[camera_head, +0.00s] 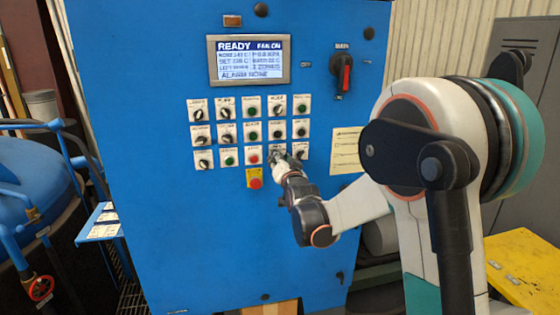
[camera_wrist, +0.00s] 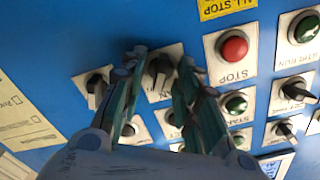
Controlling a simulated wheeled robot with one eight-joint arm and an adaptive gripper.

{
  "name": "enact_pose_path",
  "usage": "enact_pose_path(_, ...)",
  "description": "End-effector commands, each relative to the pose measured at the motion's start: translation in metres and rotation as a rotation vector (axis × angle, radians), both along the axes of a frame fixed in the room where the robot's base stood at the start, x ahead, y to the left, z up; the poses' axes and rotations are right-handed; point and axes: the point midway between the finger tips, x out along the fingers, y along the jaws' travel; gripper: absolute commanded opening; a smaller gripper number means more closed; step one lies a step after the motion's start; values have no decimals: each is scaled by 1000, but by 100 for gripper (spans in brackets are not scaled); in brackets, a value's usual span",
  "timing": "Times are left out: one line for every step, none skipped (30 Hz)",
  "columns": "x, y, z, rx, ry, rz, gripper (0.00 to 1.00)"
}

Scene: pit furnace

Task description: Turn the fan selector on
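The fan selector (camera_wrist: 158,72) is a black knob on a white plate. In the wrist view, its label is partly hidden and only its last letters, like "AN", show. My gripper (camera_wrist: 161,66) has its two fingers on either side of this knob, with some gap visible. I cannot tell whether a finger touches it. In the head view, my gripper (camera_head: 277,158) is at the bottom row of controls on the blue cabinet (camera_head: 180,240) and hides the selector there. The display (camera_head: 248,59) reads "READY" and "FAN ON".
A red STOP button (camera_wrist: 233,47) is beside the selector, and another black knob (camera_wrist: 96,88) is on its other side. A red emergency stop (camera_head: 254,182) on a yellow plate is just below the row. A red-handled rotary switch (camera_head: 346,72) is at upper right.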

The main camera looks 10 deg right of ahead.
Motion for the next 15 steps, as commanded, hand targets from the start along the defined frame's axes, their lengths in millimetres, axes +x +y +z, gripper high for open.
enact_pose_path(0,0,0,0,0,0,30)
enact_pose_path(0,0,0,0,0,0,30)
enact_pose_path(-1,0,0,0,0,0,30)
enact_pose_path(-2,0,0,0,0,0,30)
enact_pose_path(-3,0,0,0,0,0,30)
enact_pose_path(-6,0,0,-1,0,0,30)
enact_pose_path(-9,0,0,0,0,0,30)
enact_pose_path(-13,0,0,-1,0,0,30)
enact_pose_path(-19,0,0,0,0,0,30)
enact_pose_path(-24,0,0,0,0,0,30)
enact_pose_path(-30,0,0,0,0,0,30)
enact_pose_path(-38,0,0,0,0,0,30)
enact_pose_path(-44,0,0,0,0,0,30)
enact_pose_path(-51,0,0,0,0,0,30)
enact_pose_path(-60,0,0,0,0,0,30)
